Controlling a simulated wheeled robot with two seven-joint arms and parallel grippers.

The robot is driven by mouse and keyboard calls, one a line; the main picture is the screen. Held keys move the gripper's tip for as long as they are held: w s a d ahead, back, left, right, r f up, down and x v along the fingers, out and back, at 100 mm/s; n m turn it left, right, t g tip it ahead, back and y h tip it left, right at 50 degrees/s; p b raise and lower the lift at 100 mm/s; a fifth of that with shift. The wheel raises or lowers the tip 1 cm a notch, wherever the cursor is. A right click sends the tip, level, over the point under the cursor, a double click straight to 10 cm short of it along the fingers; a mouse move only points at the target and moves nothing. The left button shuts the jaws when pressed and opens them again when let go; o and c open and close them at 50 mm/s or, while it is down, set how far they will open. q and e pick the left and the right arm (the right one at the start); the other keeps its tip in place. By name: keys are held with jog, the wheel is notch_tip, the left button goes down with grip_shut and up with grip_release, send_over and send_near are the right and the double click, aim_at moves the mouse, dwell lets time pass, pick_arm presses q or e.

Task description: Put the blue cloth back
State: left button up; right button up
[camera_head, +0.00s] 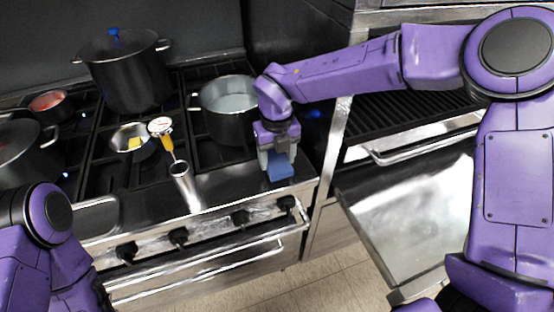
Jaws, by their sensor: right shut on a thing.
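The blue cloth (280,170) is a small folded-looking blue piece at the front right of the stove top. My right gripper (278,158) reaches down over it and is shut on it. The cloth shows below and between the fingers, close to the stove's front ledge; I cannot tell whether it touches the surface. My left arm shows at the lower left, and its gripper is out of view.
A pot of pale liquid (228,106) stands just left of my right gripper. Knobs (241,217) line the stove front.

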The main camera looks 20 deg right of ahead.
aim_at(277, 161)
notch_tip(277, 161, down, 3)
jog(key=shift+s+r, duration=0.1)
jog(key=shift+r, duration=0.1)
jog(key=o, duration=1)
notch_tip(277, 161, up, 12)
jog(key=shift+r+b, duration=0.1)
jog(key=shift+b, duration=0.5)
